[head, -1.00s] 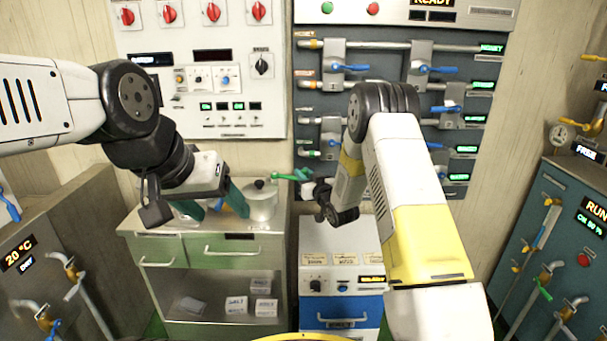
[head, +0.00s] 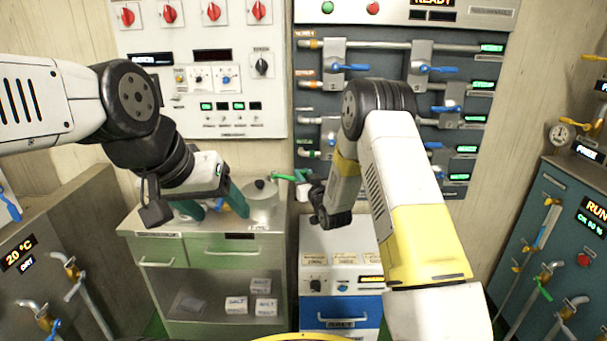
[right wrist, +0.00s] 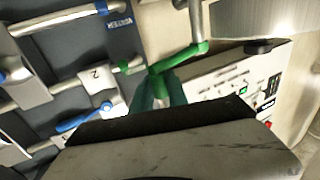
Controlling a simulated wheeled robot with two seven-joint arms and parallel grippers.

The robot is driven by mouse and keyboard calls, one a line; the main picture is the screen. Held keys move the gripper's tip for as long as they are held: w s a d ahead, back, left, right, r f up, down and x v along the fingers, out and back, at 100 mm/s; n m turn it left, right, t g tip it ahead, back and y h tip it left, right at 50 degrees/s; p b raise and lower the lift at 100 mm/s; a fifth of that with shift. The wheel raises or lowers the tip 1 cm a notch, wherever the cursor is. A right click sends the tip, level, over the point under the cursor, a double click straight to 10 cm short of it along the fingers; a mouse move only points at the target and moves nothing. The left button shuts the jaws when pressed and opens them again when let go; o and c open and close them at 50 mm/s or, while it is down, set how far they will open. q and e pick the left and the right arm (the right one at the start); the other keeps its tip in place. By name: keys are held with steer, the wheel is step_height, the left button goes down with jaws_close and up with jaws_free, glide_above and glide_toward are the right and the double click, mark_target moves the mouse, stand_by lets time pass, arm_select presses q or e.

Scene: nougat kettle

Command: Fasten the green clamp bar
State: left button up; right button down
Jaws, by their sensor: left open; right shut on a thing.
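The green clamp bar (head: 283,177) sticks out beside the clear pot (head: 262,202) on the counter in the head view. In the right wrist view the bar (right wrist: 187,54) joins a grey rod at its far end. My right gripper (right wrist: 160,82) is shut on the near end of the bar; its dark green fingers partly hide that end. In the head view my right gripper (head: 305,184) is at the right end of the bar. My left gripper (head: 214,208) is open over the counter left of the pot, with a blue item showing between its fingers.
A steel counter (head: 208,231) with drawers stands under my left gripper. A white and blue cabinet (head: 341,268) is below my right gripper. A dark wall panel with pipes and blue-handled valves (head: 384,77) lies behind my right arm.

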mark_target(272, 194)
steer(key=shift+s+a+m+t+h, duration=0.15)
steer(key=shift+s+a+m+h, duration=0.8)
steer(key=shift+a+h, duration=0.6)
steer(key=shift+s+a+m+t+h, duration=0.2)
steer(key=shift+s+a+m+h, duration=0.8)
steer(key=shift+a, duration=0.8)
steer(key=shift+s+a+m+t+h, duration=0.15)
steer(key=shift+s+a+m+h, duration=0.5)
steer(key=shift+s+a+h, duration=0.75)
steer(key=shift+w+a+r, duration=0.1)
steer(key=shift+w+a, duration=0.1)
steer(key=shift+a, duration=0.15)
steer(key=c, duration=1.3)
jaws_free()
steer(key=shift+d, duration=0.15)
